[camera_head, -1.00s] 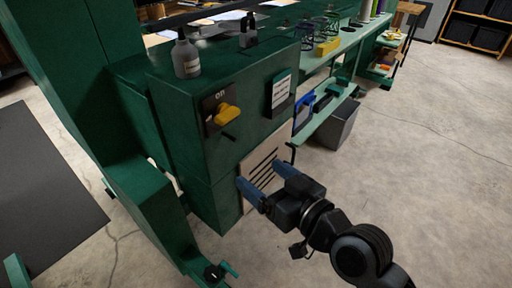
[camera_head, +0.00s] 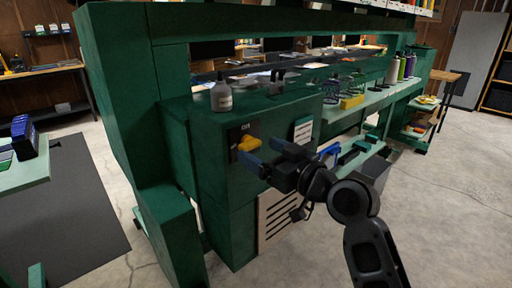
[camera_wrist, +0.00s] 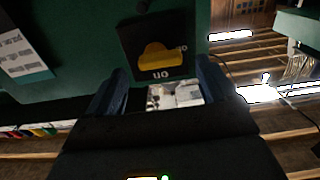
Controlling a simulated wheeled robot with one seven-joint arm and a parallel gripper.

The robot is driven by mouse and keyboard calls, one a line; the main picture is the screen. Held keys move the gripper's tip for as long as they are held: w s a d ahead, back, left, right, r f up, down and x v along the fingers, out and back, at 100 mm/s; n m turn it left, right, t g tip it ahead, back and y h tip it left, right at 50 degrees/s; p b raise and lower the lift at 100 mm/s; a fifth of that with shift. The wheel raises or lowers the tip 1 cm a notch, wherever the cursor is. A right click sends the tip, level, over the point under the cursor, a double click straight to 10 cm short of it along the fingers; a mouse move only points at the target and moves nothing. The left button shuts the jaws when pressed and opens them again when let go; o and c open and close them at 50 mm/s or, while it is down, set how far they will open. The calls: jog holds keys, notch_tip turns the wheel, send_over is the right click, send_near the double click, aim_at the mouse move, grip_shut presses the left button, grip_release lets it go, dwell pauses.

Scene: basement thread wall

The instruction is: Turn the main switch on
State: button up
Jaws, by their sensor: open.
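The main switch is a yellow knob (camera_head: 248,144) on a black plate (camera_head: 236,133) marked "on", set in the front of a green cabinet (camera_head: 215,165). In the wrist view the yellow knob (camera_wrist: 160,56) shows upside down on its plate, beyond and between my two fingers. My gripper (camera_head: 262,156) is open, its blue fingers pointing at the cabinet front close to the knob. I cannot tell whether a finger touches the knob.
A grey bottle (camera_head: 221,96) stands on the cabinet top. A white label (camera_head: 302,131) is on the cabinet front, right of the switch, above a slatted vent panel (camera_head: 274,212). A green bench (camera_head: 375,103) with several items runs to the right.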

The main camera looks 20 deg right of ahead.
aim_at(253, 147)
jog(key=shift+x, duration=1.6)
jog(key=c, duration=1.1)
